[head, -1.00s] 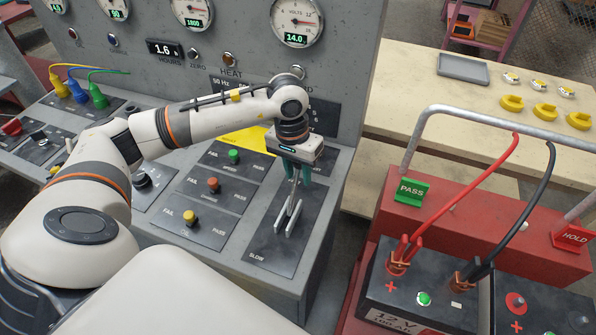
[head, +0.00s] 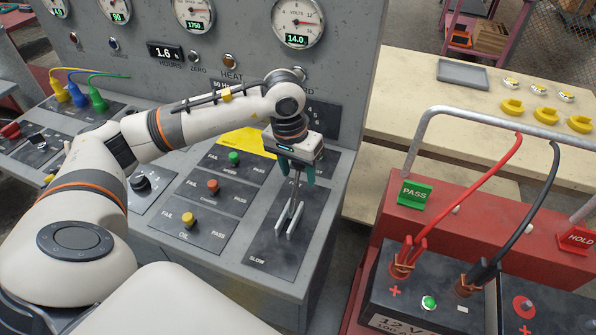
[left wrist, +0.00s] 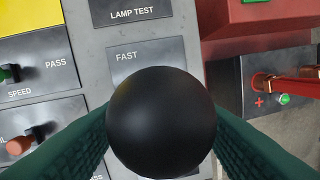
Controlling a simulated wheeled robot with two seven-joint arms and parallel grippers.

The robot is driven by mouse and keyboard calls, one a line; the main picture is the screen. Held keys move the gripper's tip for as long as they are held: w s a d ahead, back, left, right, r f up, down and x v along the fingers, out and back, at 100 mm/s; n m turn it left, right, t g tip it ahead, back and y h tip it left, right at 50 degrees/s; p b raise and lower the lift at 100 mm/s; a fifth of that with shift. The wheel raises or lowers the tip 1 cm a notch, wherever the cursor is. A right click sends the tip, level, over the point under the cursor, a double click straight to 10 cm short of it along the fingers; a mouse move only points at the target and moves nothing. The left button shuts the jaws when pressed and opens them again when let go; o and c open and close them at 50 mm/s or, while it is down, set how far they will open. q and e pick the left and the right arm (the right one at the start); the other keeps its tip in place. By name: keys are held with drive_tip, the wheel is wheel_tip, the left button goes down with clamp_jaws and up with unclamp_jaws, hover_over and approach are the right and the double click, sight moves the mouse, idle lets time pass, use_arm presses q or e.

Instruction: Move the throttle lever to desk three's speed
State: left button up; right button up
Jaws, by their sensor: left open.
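The throttle lever is a thin metal shaft (head: 296,190) rising from its slot plate, marked SLOW at the near end in the head view and FAST at the far end in the left wrist view. Its round black knob (left wrist: 162,120) fills the middle of the left wrist view. My left gripper (head: 297,174) is over the lever top, its green fingers open on both sides of the knob; whether they touch it cannot be told. The speed gauge (head: 194,10) above has a green readout that seems to show 1750. My right gripper is out of view.
Switches marked SPEED (head: 234,158), CHARGING and OIL stand left of the lever. A red battery stand with a metal rail (head: 425,125) is close on the right. A pale bench (head: 400,90) with a grey tray is behind it.

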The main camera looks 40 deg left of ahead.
use_arm(q)
wheel_tip(320, 180, up, 11)
drive_tip(key=s+a+b, duration=0.1)
drive_tip(key=b, duration=0.1)
drive_tip(key=shift+r, duration=0.15)
idle(0.5)
